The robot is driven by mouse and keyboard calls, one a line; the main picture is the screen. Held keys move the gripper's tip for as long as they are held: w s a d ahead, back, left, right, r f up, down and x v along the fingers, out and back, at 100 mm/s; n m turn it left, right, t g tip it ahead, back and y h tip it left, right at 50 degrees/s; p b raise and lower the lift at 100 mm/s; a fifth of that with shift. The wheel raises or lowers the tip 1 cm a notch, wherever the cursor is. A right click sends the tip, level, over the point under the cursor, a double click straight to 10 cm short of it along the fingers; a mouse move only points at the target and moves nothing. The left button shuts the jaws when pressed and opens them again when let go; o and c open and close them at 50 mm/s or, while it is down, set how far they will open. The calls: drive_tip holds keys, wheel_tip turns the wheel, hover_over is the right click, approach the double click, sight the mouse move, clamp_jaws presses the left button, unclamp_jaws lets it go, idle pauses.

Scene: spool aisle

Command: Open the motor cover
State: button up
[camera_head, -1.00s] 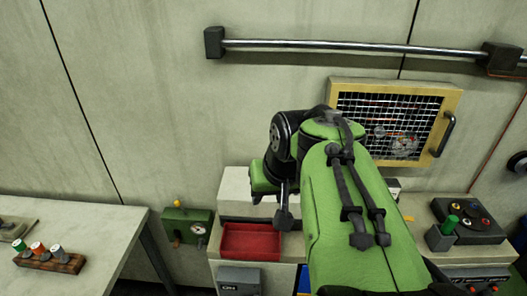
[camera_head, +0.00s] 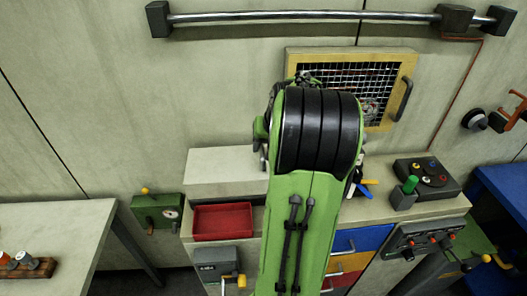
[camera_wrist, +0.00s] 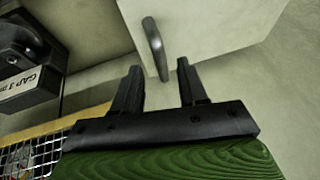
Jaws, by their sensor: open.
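The motor cover is probably the yellow-framed wire-mesh panel (camera_head: 410,62) on the wall in the head view, with a dark handle (camera_head: 403,98) on its right side. It looks shut, and my arm hides its lower left. A bit of mesh and yellow frame (camera_wrist: 45,148) shows at the lower left in the wrist view. My gripper (camera_wrist: 159,68) is open and empty, its two fingers apart. Beyond the fingertips, a grey curved handle (camera_wrist: 154,45) stands on a pale panel (camera_wrist: 210,22); I cannot tell whether it touches. The head view hides my fingers behind my arm.
A rail (camera_head: 300,17) runs along the wall above. Below are a pale box (camera_head: 225,168), a red tray (camera_head: 222,207), a dark knob panel (camera_head: 427,178) and coloured drawers (camera_head: 360,240). A table (camera_head: 60,225) stands left. A black block labelled GAP (camera_wrist: 28,85) shows in the wrist view.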

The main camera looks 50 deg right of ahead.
drive_tip(key=shift+x, duration=1.25)
drive_tip(key=shift+r, duration=0.1)
clamp_jaws()
